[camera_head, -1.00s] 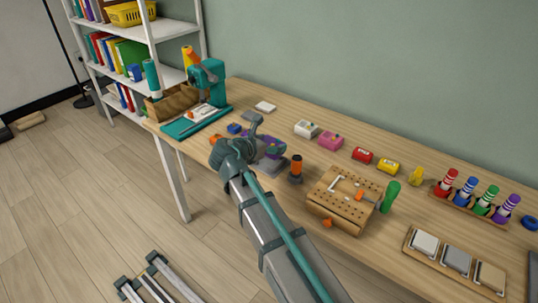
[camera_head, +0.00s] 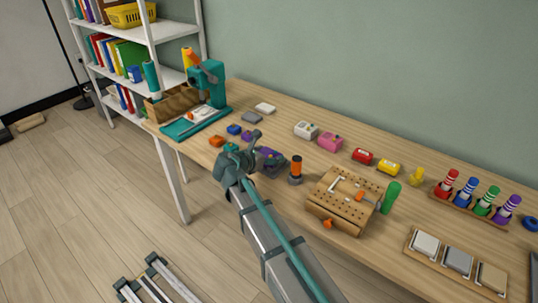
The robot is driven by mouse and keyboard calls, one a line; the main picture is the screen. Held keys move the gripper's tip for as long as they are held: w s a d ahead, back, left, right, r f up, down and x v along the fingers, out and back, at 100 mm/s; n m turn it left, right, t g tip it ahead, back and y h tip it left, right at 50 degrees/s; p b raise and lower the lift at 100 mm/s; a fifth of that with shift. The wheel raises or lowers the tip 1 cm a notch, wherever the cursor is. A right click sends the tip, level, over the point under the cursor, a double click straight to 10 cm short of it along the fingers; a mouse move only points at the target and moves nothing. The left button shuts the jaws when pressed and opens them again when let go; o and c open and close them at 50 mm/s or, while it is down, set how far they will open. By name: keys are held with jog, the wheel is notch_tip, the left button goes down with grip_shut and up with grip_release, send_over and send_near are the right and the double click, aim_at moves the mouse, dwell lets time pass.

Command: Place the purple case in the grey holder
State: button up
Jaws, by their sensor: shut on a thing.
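The purple case (camera_head: 270,156) shows just right of my gripper (camera_head: 257,148), partly hidden behind it. My gripper is shut on the case, low over the middle-left of the table; the fingertips are hard to make out. The grey holder is mostly hidden below the case and behind my arm. The case looks to be at or just above the holder; I cannot tell whether it is seated.
A dark post with an orange top (camera_head: 296,168) stands close on the right. A pegboard box (camera_head: 322,205) is further right. A teal press (camera_head: 207,85) stands back left.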

jog(key=shift+s+f, duration=0.1)
jog(key=shift+f, duration=0.35)
